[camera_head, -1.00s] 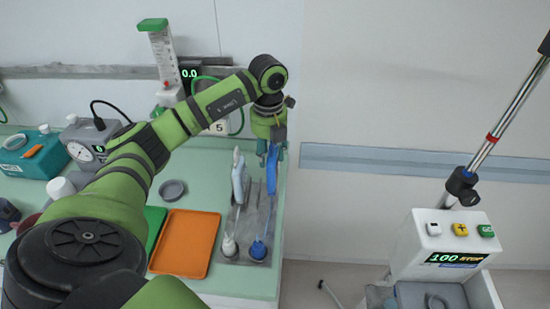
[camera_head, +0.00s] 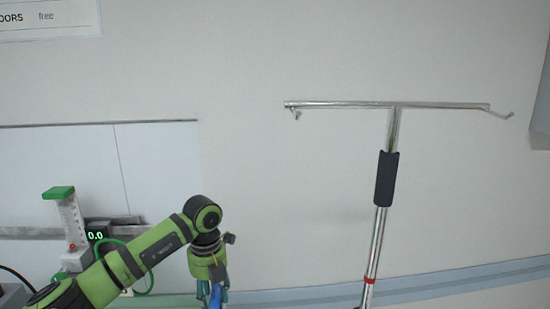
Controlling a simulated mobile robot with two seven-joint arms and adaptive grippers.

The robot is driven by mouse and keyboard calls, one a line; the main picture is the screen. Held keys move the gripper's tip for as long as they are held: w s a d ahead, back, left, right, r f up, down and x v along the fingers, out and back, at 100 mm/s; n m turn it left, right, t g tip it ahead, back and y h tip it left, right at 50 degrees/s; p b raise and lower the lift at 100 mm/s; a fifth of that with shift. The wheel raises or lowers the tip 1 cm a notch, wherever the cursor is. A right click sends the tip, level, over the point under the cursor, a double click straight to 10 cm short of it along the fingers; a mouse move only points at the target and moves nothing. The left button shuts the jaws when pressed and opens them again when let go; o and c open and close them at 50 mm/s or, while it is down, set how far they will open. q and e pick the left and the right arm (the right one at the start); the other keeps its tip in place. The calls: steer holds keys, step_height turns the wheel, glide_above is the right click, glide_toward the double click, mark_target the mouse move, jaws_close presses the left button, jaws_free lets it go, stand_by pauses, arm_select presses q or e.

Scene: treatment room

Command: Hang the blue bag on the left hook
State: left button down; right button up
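The drip stand's T-shaped top (camera_head: 395,105) stands at the right in the head view. Its left hook (camera_head: 296,113) is a small curled end and is empty. My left gripper (camera_head: 214,293) points down at the bottom edge, left of and well below that hook. A blue piece, seemingly the top of the blue bag (camera_head: 215,299), shows between its fingers. The fingertips and the rest of the bag are cut off by the frame, so I cannot tell whether the grip is closed. My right gripper is not in view.
The right hook (camera_head: 508,115) is empty too. The stand's pole carries a dark sleeve (camera_head: 387,178) and a red band (camera_head: 369,281). A flowmeter with a green top (camera_head: 58,192) stands at the left. The wall between gripper and stand is clear.

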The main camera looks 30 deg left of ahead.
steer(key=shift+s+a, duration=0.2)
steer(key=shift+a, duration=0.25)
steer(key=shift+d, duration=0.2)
